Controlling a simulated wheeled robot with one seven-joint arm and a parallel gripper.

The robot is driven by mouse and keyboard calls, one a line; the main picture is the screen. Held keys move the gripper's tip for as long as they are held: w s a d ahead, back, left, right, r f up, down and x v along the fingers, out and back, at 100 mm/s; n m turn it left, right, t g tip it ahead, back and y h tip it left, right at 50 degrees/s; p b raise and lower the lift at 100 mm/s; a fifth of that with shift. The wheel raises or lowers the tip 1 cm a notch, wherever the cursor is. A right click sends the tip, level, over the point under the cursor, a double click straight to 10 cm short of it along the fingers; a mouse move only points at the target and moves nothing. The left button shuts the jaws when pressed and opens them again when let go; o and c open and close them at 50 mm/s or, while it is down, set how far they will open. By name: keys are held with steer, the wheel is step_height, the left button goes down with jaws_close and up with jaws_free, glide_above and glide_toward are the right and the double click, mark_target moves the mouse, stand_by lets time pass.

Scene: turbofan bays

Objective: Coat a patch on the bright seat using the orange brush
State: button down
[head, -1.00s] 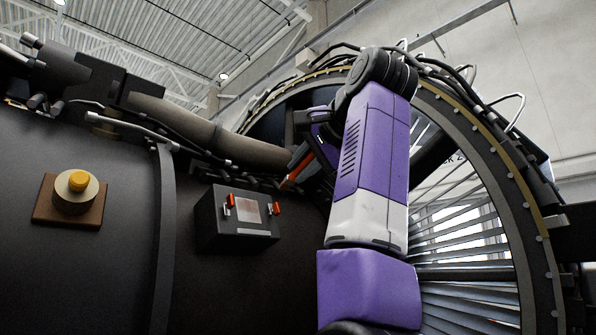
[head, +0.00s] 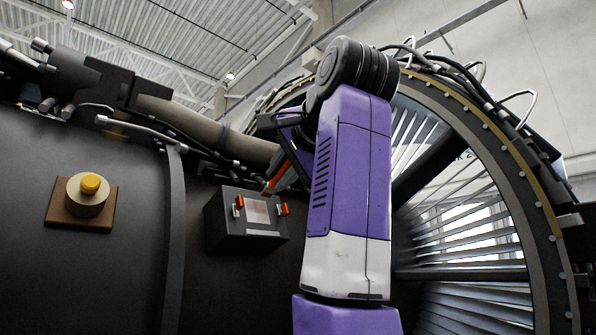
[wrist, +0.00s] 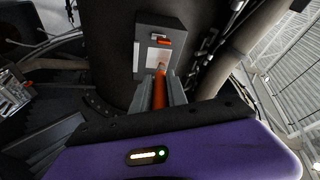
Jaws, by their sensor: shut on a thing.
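The orange brush (head: 279,178) is held in my gripper (wrist: 161,88) and points at the dark box (head: 228,232). The bright seat (head: 257,210) is a pale square patch on the box's face. In the wrist view the brush (wrist: 159,96) lies between the two grey fingers, and its pale tip overlaps the lower part of the seat (wrist: 152,57). In the head view the tip is just above the upper right of the seat. I cannot tell whether it touches. My arm hides part of the gripper in the head view.
Orange-red clips (head: 239,203) flank the seat on both sides. A yellow-topped round knob (head: 90,184) sits on a brown plate at left. A thick pipe (head: 190,123) and cables run above the box. The ringed fan opening (head: 505,170) is at right.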

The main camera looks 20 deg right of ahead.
steer(key=shift+w+a+f, duration=0.1)
steer(key=shift+a+f, duration=0.05)
steer(key=shift+a, duration=0.05)
steer(key=shift+w+a+f+p, duration=0.1)
steer(key=shift+w+a+f, duration=0.2)
steer(key=shift+w, duration=0.5)
steer(key=shift+w+a+f+p, duration=0.15)
steer(key=shift+w+a+f, duration=0.2)
steer(key=shift+w, duration=0.5)
steer(key=shift+w+a+f+p, duration=0.15)
steer(key=shift+w+f, duration=0.25)
steer(key=shift+w, duration=0.4)
steer(key=shift+w+a+f, duration=0.2)
steer(key=shift+w+f, duration=0.1)
steer(key=shift+w, duration=0.45)
steer(key=w+d+r, duration=0.2)
steer(key=w+d, duration=0.1)
steer(key=d, duration=0.3)
steer(key=shift+d, duration=0.15)
stand_by(2.6)
